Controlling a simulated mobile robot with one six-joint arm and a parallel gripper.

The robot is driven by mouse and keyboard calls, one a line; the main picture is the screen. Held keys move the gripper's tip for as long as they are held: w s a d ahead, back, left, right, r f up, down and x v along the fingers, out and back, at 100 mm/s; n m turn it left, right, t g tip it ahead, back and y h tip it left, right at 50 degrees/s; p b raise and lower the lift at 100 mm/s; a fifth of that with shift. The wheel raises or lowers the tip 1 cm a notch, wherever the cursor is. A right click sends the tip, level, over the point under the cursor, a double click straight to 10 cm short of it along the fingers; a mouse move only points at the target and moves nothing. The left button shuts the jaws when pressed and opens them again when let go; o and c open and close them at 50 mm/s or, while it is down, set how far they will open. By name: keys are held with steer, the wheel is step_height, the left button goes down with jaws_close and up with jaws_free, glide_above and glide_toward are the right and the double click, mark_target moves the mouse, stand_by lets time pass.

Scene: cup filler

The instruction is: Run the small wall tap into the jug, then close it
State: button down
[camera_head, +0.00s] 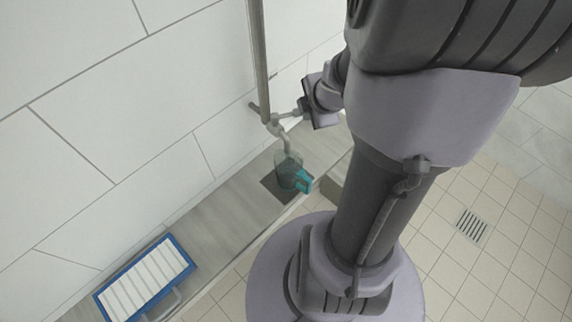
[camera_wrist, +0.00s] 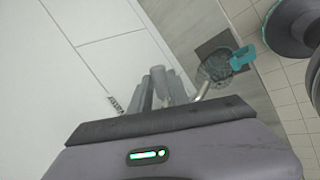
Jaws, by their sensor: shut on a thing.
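The small wall tap (camera_head: 275,126) sits at the foot of a vertical pipe, its spout bent down towards the jug. The clear jug (camera_head: 287,174) with a teal handle (camera_head: 303,181) stands upright on a dark square (camera_head: 270,186) on the ledge, under the spout. The jug also shows in the wrist view (camera_wrist: 215,69), with the spout end (camera_wrist: 204,90) at its near side. My gripper (camera_head: 298,113) is at the tap's right side, shut on its handle; the grip itself is mostly hidden. I cannot make out running water or the level in the jug.
The grey pipe (camera_head: 258,60) runs up the tiled wall. A blue-framed tray with white slats (camera_head: 146,281) lies on the grey ledge (camera_head: 205,232) at lower left. The ledge between tray and jug is clear. A floor drain (camera_head: 471,226) is at right.

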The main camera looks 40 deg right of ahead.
steer(key=shift+w+r+n+p, duration=0.1)
steer(key=shift+n+p, duration=0.2)
steer(key=shift+p, duration=0.1)
steer(key=shift+w+d+n+y+p, duration=0.45)
steer(key=shift+w+n+y+p, duration=0.35)
steer(key=shift+n+p, duration=0.3)
steer(key=shift+w+n+t, duration=0.2)
steer(key=shift+n+t, duration=0.1)
steer(key=n+y+p, duration=0.1)
steer(key=w+n+y+p, duration=0.1)
steer(key=p, duration=0.1)
steer(key=shift+w+d+n, duration=0.2)
steer(key=shift+w+n, duration=0.1)
